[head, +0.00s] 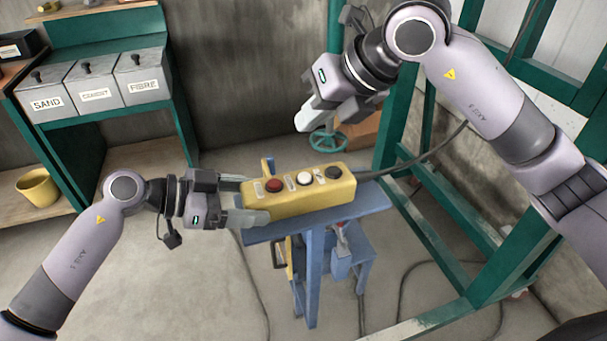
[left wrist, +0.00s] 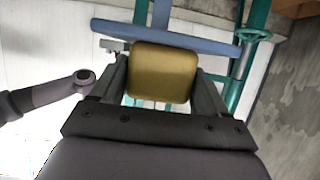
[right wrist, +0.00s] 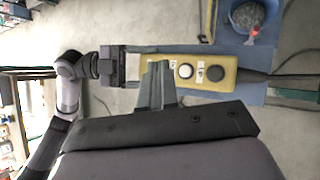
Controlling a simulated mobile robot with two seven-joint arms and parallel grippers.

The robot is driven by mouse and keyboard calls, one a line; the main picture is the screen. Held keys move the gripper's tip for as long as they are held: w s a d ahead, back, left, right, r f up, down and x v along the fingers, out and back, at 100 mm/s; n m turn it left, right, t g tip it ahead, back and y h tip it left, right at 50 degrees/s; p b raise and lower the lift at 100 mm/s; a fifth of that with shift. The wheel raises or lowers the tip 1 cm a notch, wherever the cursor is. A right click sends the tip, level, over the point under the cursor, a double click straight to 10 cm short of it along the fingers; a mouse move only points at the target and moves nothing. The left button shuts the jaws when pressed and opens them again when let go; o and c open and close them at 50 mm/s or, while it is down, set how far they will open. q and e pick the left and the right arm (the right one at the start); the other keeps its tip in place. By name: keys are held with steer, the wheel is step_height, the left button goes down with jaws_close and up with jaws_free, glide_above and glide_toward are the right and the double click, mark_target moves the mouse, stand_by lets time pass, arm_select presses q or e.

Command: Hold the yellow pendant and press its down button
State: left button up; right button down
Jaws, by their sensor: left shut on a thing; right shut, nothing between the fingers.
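The yellow pendant (head: 310,197) lies along a blue stand top (head: 373,200) in the head view, with a red, a white and a black button on its upper face. My left gripper (head: 250,203) is shut on its left end. The left wrist view shows the pendant's end (left wrist: 163,72) between the fingers. My right gripper (head: 306,119) is shut and empty, above and apart from the pendant. In the right wrist view its closed fingers (right wrist: 156,72) cover the red button; the white button (right wrist: 185,71) and black button (right wrist: 215,73) show beside them.
A dark cable (head: 430,152) runs from the pendant's right end toward the green frame (head: 450,235). A green handwheel (head: 328,142) stands behind. Bins labelled sand, cement and fibre (head: 143,80) are at the left, above a yellow bucket (head: 37,188).

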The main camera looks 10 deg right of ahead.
mark_target(310, 178)
steer(key=m, duration=0.1)
steer(key=r+m+t, duration=0.1)
steer(key=m, duration=0.1)
steer(key=shift+w+y, duration=0.2)
steer(key=shift+y, duration=0.1)
steer(key=shift+f, duration=0.1)
steer(key=shift+f, duration=4.35)
steer(key=shift+f, duration=0.4)
